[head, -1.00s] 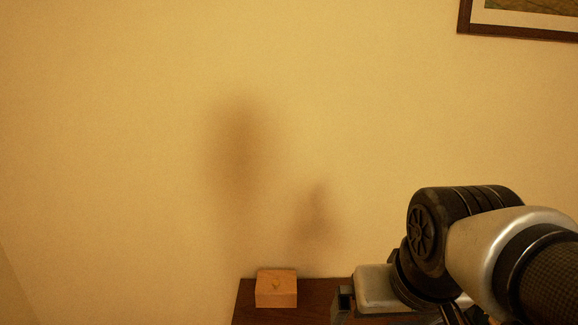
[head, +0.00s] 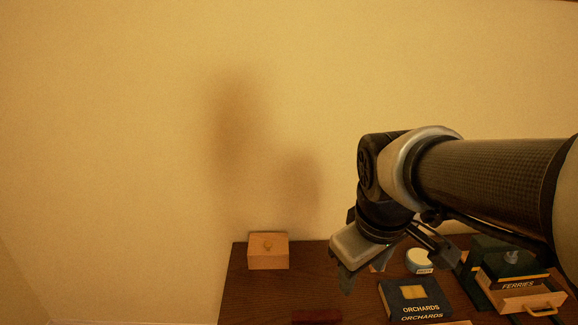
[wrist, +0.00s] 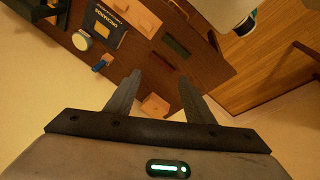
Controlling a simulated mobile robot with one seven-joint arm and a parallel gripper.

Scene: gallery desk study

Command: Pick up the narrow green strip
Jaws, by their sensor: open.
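In the head view my gripper (head: 360,277) hangs over the back of the desk.
A wooden box with a knob (head: 268,257) stands at the desk's back left. An Orchards book (head: 415,298), a round white tin (head: 419,261) and a box marked Ferries (head: 518,285) stand to the right. A blue item (wrist: 102,63) lies near the tin.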

